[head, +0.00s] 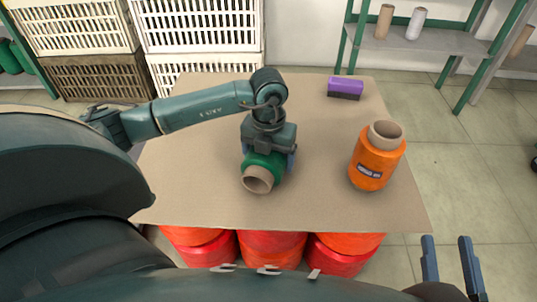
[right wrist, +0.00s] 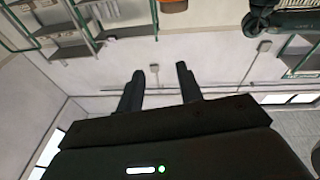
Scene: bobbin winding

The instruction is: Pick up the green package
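The green package (head: 265,164) is a spool of green yarn on a brown cardboard tube, lying on its side with the tube's open end toward me. It is near the middle of the cardboard-covered table (head: 205,200). My left gripper (head: 268,162) is over it, with fingers at its sides. The gripper's body hides its top, and I cannot tell whether the fingers press on it or whether it is lifted. My right gripper (head: 451,262) is at the lower right of the head view, beyond the table edge, open and empty. Its spread fingers also show in the right wrist view (right wrist: 160,88).
An orange yarn package (head: 372,166) stands upright at the table's right. A purple block with a dark underside (head: 345,85) lies at the back. Red-orange packages (head: 270,245) are below the table's front edge. Crates (head: 200,25) and a green-framed shelf (head: 440,42) stand behind.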

